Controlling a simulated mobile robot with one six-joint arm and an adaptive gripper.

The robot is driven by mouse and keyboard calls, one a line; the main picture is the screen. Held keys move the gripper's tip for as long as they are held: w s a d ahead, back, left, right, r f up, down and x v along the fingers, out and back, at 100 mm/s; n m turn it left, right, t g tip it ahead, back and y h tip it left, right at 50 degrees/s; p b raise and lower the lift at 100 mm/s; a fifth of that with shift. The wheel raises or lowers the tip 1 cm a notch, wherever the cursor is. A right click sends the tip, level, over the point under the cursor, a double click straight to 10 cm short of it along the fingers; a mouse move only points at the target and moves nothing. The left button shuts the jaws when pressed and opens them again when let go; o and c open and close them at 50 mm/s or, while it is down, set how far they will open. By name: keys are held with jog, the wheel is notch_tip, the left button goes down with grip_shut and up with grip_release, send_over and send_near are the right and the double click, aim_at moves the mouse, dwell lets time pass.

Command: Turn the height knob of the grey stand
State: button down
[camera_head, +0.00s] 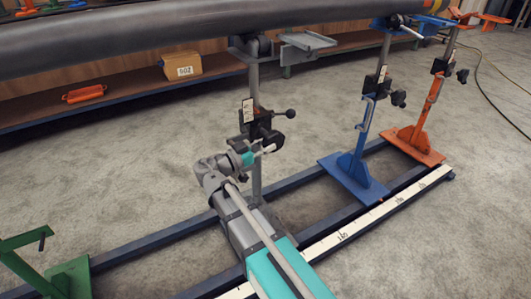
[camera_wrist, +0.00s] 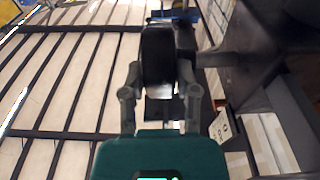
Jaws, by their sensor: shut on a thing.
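The grey stand (camera_head: 256,92) stands upright on the dark blue floor rails, with its roller head under the big pipe. A black clamp block with a pale label sits on its post. The black height knob (camera_head: 273,139) is on the near side of this block, partly hidden by my gripper (camera_head: 264,149). In the wrist view my gripper (camera_wrist: 160,78) has a finger on each side of the dark round knob (camera_wrist: 158,52) and is shut on it. The knob's turn angle cannot be told.
The grey pipe (camera_head: 120,40) runs overhead. A black ball-ended lever (camera_head: 290,113) juts right from the clamp block. A blue stand (camera_head: 352,165) and an orange stand (camera_head: 420,130) are to the right, a green one (camera_head: 70,278) at lower left. A white ruled strip (camera_head: 365,222) lies along the near rail.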

jog(key=shift+s+d+f+t+h+b, duration=0.1)
jog(key=shift+d+f+t+h+b, duration=0.1)
jog(key=shift+t+h+b, duration=0.3)
jog(key=shift+c, duration=1.8)
grip_release()
jog(key=shift+a, duration=0.15)
jog(key=shift+r+g+y+p, duration=0.45)
jog(key=shift+g+y+p, duration=0.15)
jog(key=shift+p, duration=0.85)
